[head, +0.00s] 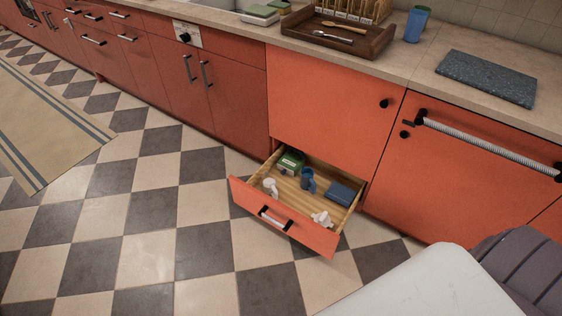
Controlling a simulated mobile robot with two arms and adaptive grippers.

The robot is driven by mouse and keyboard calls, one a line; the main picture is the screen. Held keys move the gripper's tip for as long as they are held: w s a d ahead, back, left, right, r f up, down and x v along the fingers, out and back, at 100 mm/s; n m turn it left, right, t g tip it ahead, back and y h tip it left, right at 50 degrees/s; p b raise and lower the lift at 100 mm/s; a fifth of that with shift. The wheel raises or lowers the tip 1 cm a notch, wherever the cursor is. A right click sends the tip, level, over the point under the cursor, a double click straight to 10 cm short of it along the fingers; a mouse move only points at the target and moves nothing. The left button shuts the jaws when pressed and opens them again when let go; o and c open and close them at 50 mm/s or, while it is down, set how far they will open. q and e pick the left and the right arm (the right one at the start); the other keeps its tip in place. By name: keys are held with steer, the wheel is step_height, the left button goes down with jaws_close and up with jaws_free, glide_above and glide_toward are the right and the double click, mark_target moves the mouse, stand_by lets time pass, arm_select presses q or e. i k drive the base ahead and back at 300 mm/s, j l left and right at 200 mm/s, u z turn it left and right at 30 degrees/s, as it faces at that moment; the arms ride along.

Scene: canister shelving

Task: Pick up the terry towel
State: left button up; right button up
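I cannot tell for sure which thing is the terry towel. A blue, folded-looking block (341,193) lies at the right side of the open drawer (284,224), low in the red cabinets. Two flat stacked pieces, green and pale (260,14), lie on the counter by the sink. A dark speckled slab (486,77) lies flat on the counter at the right. Neither of my grippers shows in the head view.
The drawer also holds a green box (291,162), a blue cup (307,180), and white items (321,218). A wooden tray (338,34) and a blue tumbler (416,24) stand on the counter. A striped rug (40,130) lies left. The checkered floor between is clear.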

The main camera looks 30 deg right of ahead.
mark_target(340, 193)
steer(key=z, duration=2.1)
